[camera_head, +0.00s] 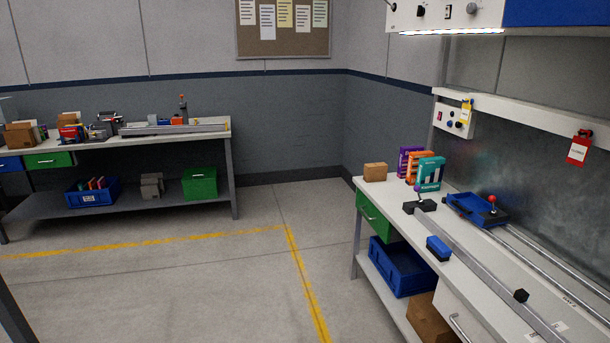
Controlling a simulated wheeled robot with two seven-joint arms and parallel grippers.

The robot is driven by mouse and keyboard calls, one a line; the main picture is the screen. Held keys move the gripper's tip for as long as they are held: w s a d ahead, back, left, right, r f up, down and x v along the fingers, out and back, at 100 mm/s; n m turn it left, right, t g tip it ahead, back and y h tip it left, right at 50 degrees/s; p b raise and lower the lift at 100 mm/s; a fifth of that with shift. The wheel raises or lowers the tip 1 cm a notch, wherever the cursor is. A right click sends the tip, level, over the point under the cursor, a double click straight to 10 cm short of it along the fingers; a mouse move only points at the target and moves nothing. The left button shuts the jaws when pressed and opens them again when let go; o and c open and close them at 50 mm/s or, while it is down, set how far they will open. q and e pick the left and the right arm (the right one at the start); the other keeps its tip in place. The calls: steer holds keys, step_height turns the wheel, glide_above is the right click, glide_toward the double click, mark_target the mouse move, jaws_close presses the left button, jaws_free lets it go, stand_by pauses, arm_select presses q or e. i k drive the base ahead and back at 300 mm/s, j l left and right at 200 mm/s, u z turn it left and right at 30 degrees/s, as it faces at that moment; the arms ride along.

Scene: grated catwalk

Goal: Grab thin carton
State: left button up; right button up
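Three thin upright cartons stand close together at the far end of the right workbench: a purple one (404,161), an orange one (417,168) and a teal one (431,175). The teal carton is nearest and partly covers the orange one, which partly covers the purple one. A small brown cardboard box (375,172) sits to their left at the bench corner. I cannot tell which carton the task means. Neither of my grippers is in view.
The right workbench (462,248) also holds a blue tray (476,209), a blue block (438,248) and long metal rails. A blue bin (398,268) is underneath. Another cluttered bench (150,138) stands at the left. The floor (215,285) between them is clear.

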mark_target(376, 172)
steer(key=i, duration=2.35)
